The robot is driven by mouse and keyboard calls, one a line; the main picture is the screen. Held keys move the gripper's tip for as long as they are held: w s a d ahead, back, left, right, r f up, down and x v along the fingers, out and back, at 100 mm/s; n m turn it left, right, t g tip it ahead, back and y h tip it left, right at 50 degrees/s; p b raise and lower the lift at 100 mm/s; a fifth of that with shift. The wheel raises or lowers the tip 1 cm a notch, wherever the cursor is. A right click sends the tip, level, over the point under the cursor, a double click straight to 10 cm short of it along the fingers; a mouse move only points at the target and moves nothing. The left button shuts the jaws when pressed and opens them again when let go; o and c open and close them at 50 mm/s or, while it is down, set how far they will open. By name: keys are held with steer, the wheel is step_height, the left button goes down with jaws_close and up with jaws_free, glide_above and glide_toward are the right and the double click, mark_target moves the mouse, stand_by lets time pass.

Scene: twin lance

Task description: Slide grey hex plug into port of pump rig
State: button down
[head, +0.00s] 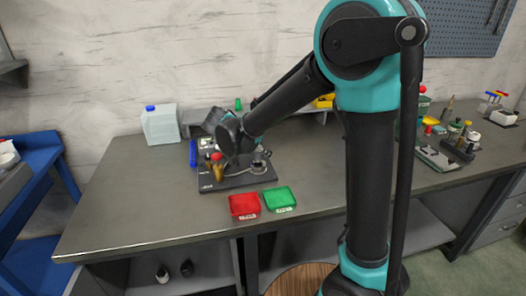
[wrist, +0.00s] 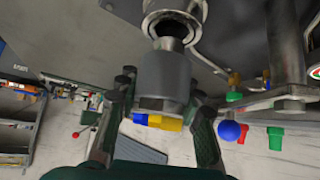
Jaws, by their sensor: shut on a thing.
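The grey hex plug (wrist: 164,78) is between the two fingers of my gripper (wrist: 160,98) in the wrist view, and the gripper is shut on it. The plug's narrower end points at the round metal port (wrist: 190,13) at the top of that view. The tip overlaps the port's dark opening; I cannot tell how far it is inside. In the head view my gripper (head: 230,138) is over the pump rig (head: 238,183), a dark base plate with fittings on the bench. The plug is hidden there behind the gripper and arm.
A red tray (head: 244,206) and a green tray (head: 279,198) stand just in front of the rig. A translucent jug (head: 160,125) stands behind it to the left. The bench's left part is clear. More tools stand at the right, beyond my arm.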

steer(key=shift+f, duration=1.4)
steer(key=c, duration=0.9)
jaws_free()
steer(key=v, duration=1.2)
steer(key=shift+s, duration=0.1)
